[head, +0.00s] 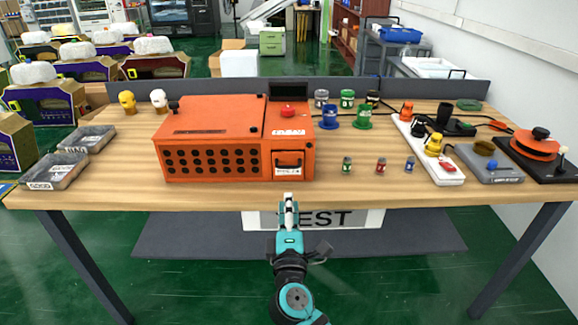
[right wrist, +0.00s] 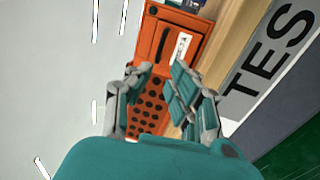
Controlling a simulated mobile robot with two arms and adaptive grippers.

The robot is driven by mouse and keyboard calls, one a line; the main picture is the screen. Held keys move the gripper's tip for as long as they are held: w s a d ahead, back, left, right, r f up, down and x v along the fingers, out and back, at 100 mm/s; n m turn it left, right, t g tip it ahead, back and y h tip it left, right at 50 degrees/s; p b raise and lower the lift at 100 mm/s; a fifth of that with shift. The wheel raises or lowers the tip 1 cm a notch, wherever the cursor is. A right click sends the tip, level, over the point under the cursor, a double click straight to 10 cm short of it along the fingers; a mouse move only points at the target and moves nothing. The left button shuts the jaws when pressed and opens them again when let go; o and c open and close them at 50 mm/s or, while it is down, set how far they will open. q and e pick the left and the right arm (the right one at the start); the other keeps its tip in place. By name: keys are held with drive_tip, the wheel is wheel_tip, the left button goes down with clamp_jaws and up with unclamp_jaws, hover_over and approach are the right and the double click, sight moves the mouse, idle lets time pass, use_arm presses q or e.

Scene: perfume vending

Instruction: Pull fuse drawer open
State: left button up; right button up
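The orange machine (head: 215,138) stands on the wooden table, with dark round holes across its front. The fuse drawer (head: 288,158) is the small front panel at its lower right, with a black handle and a white label; it looks flush with the front. In the right wrist view the drawer (right wrist: 172,42) shows tilted, beyond the fingers. My right gripper (head: 290,208) is in front of the table edge, below and apart from the drawer. In the wrist view its fingers (right wrist: 160,88) are spread with nothing between them. My left gripper is out of view.
Clear trays (head: 55,170) lie at the left. The table's front edge (head: 230,200) is close to my right gripper. The table strip before the drawer is clear.

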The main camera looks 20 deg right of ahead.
sight(287, 167)
drive_tip(key=p+x, duration=0.1)
drive_tip(key=x, duration=1.1)
drive_tip(key=shift+w, duration=0.35)
clamp_jaws()
